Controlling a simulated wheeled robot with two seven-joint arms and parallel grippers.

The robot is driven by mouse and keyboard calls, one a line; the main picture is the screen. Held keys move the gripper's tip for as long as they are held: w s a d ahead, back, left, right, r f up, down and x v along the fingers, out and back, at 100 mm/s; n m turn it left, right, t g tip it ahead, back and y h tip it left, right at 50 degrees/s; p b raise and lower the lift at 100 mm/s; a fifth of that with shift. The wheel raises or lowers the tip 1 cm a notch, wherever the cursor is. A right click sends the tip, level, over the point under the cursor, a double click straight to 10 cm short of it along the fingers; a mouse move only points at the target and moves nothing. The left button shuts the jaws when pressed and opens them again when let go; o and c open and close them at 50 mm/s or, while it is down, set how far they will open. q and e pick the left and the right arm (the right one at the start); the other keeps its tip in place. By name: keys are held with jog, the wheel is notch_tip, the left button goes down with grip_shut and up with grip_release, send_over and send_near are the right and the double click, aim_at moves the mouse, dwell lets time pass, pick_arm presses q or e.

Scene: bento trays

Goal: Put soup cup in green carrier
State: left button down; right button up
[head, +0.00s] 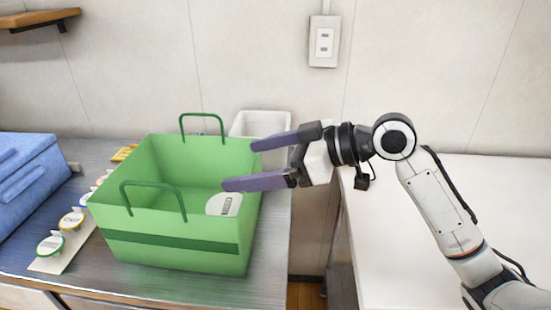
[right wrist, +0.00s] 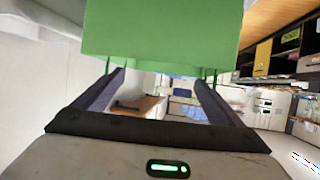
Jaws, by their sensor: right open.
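The green carrier (head: 170,240) stands on the grey counter in the head view, open at the top with two handles. A soup cup with a white lid (head: 224,204) is inside it, near its right side; the carrier wall hides its lower part. My right gripper (head: 237,164) is open and empty, its purple fingers reaching left over the carrier's right rim, above the cup. In the right wrist view, the carrier's green side (right wrist: 160,30) fills the top, and the two fingers (right wrist: 160,85) stand apart with nothing between them. My left gripper is not in view.
A blue bag (head: 25,175) stands left of the carrier. Several small lidded cups (head: 72,220) sit on a white strip between them. A white bin (head: 262,123) is behind the carrier. A white counter (head: 460,200) at right is clear, beyond a gap.

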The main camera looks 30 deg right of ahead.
jog(key=shift+v, duration=2.6)
jog(key=shift+a, duration=0.1)
